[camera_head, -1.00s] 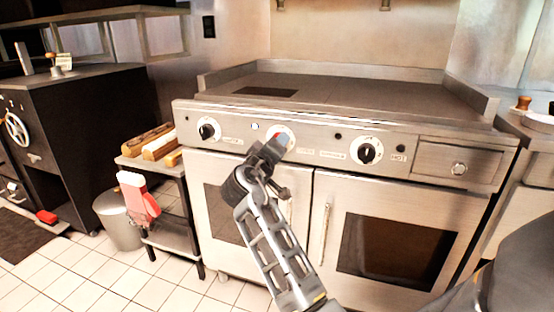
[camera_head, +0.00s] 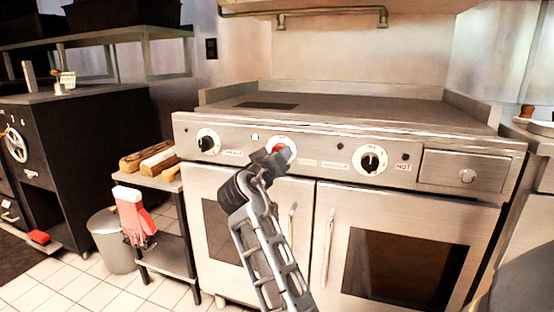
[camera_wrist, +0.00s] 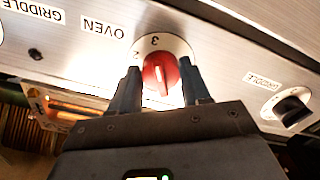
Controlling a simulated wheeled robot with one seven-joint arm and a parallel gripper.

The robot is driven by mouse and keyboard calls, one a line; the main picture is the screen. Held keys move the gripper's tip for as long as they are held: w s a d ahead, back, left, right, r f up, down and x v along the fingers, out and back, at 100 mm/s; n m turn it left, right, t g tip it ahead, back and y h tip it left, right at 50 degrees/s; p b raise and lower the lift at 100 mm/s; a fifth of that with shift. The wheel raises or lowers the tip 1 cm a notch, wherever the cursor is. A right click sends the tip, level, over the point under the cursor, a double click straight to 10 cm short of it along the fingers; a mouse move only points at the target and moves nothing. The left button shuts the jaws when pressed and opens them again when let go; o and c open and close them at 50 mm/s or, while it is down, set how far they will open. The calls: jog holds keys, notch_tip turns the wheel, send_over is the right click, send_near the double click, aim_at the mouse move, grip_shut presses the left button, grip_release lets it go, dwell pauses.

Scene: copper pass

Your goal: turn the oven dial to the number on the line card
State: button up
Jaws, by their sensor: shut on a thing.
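The red oven dial (camera_head: 283,148) is on the stove's front panel, on a white round plate. In the wrist view the dial (camera_wrist: 161,74) sits beside the OVEN label (camera_wrist: 103,30), with the numbers 3 (camera_wrist: 155,40) and 2 (camera_wrist: 137,57) showing on its plate. Other numbers are hidden. A pale line runs along the dial; which number it marks I cannot tell. My gripper (camera_head: 275,157) is shut on the dial, one finger on each side. A small white card (camera_head: 68,79) stands on the black counter at left; its writing is too small to read, and whether it is the line card I cannot tell.
Black griddle dials flank the oven dial at left (camera_head: 208,142) and right (camera_head: 371,160). Oven door handles (camera_head: 328,247) stick out below.

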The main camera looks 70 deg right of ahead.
jog(key=shift+f, duration=0.1)
jog(key=o, duration=1)
jog(key=shift+s+a+p, duration=0.15)
jog(key=shift+a+p, duration=0.15)
jog(key=shift+a, duration=1.65)
jog(key=shift+s+a+p, duration=0.15)
jog(key=shift+a+p, duration=0.1)
jog(key=shift+a, duration=1.7)
